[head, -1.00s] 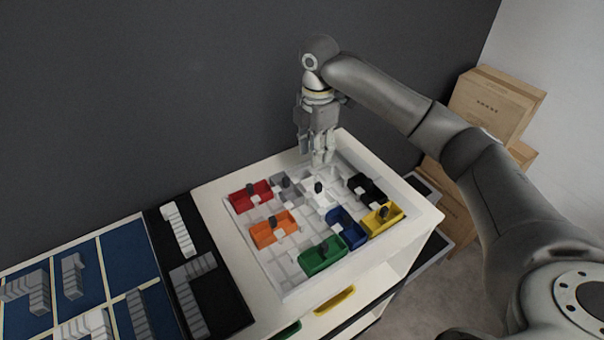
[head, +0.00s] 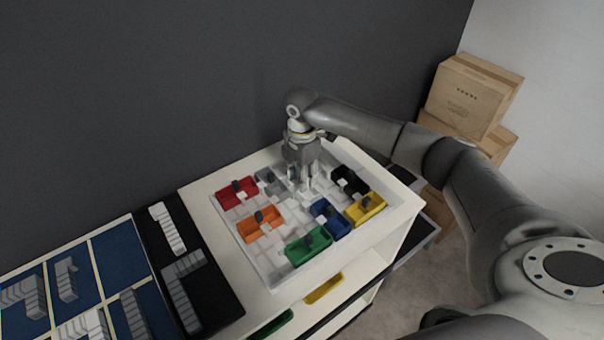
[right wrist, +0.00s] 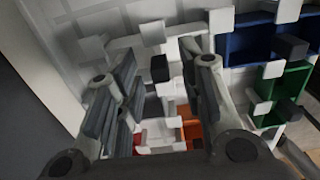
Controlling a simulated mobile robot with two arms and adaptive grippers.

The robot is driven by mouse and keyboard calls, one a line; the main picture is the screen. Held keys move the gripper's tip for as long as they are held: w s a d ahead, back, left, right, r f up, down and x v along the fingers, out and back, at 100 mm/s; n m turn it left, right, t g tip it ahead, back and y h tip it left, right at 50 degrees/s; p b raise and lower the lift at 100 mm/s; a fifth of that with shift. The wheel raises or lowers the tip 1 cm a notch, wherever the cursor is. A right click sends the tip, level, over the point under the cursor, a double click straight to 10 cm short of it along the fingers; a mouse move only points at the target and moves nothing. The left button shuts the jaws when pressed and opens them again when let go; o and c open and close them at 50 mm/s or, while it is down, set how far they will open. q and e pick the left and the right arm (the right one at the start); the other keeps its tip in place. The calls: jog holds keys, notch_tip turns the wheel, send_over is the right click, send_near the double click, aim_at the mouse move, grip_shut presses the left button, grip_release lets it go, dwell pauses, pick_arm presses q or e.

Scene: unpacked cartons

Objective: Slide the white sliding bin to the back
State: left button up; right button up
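The white sliding bin (head: 304,196) sits in the white gridded tray (head: 277,286), near the tray's middle toward the wall side. It is partly hidden by my right gripper (head: 304,180), which points down over it. In the right wrist view, my right gripper (right wrist: 155,88) is open, and the white bin's dark knob (right wrist: 160,68) shows between its two fingers. I cannot tell whether a finger touches the knob. My left gripper is not in view.
Other bins with dark knobs share the tray: red (head: 237,194), orange (head: 261,225), green (head: 308,247), blue (head: 330,220), yellow (head: 366,210), black (head: 348,181) and grey (head: 270,182). A dark wall stands behind. Cardboard boxes (head: 470,98) stand at right.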

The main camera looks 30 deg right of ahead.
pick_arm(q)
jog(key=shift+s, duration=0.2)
pick_arm(e)
jog(key=shift+c, duration=0.4)
grip_shut()
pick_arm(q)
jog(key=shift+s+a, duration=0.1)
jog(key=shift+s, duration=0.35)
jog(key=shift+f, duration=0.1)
pick_arm(e)
jog(key=w, duration=0.2)
jog(key=w+b, duration=0.1)
jog(key=w, duration=0.1)
jog(key=w+a+b, duration=0.1)
jog(key=w, duration=0.1)
jog(key=shift+w, duration=0.1)
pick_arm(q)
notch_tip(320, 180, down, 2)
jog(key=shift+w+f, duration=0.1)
pick_arm(e)
jog(key=shift+d+r, duration=0.1)
jog(key=shift+r, duration=0.05)
jog(key=shift+c, duration=0.5)
grip_release()
jog(key=shift+w, duration=0.1)
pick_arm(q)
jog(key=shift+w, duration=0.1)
pick_arm(e)
jog(key=shift+o, duration=0.9)
